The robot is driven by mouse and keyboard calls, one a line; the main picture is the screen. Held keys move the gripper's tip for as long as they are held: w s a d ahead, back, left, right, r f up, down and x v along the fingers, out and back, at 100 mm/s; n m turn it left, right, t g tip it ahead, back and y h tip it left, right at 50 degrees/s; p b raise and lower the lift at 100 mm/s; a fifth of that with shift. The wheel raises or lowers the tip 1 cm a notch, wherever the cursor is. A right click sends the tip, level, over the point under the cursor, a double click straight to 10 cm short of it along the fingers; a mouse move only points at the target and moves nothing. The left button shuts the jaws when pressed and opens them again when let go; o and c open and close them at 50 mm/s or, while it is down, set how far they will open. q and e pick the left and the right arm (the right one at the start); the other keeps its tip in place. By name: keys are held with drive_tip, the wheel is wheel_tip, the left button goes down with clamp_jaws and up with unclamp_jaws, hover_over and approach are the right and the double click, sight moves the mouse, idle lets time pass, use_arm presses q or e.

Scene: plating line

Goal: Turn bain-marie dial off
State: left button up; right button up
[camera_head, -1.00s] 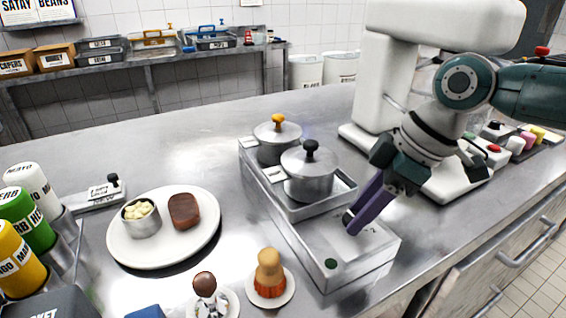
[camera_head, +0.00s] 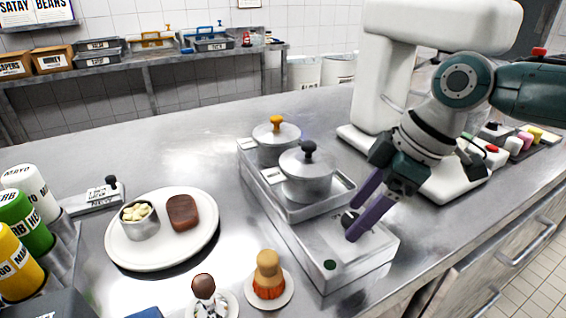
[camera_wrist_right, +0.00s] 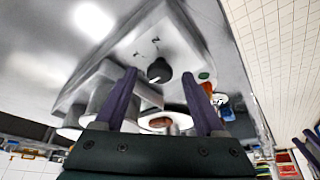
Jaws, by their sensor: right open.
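The bain-marie (camera_head: 318,252) is a long steel unit on the counter, holding two lidded pots. Its black dial (camera_head: 348,219) sits on the near end, partly hidden by a finger of my right gripper (camera_head: 356,215). In the right wrist view the dial (camera_wrist_right: 159,71) shows as a round black knob with a pale pointer mark, between and beyond the two purple fingers (camera_wrist_right: 163,105). Small marks are printed on the panel by it. My right gripper is open and empty, at the dial; I cannot tell whether it touches. My left gripper is not in view.
A green button (camera_head: 330,264) is on the bain-marie's front corner. The pots (camera_head: 307,178) stand behind the dial. A white machine (camera_head: 385,75) rises behind my right arm.

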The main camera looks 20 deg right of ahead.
drive_tip(key=v, duration=0.9)
drive_tip(key=shift+r, duration=0.35)
drive_tip(key=shift+s+d, duration=0.1)
drive_tip(key=shift+s, duration=0.05)
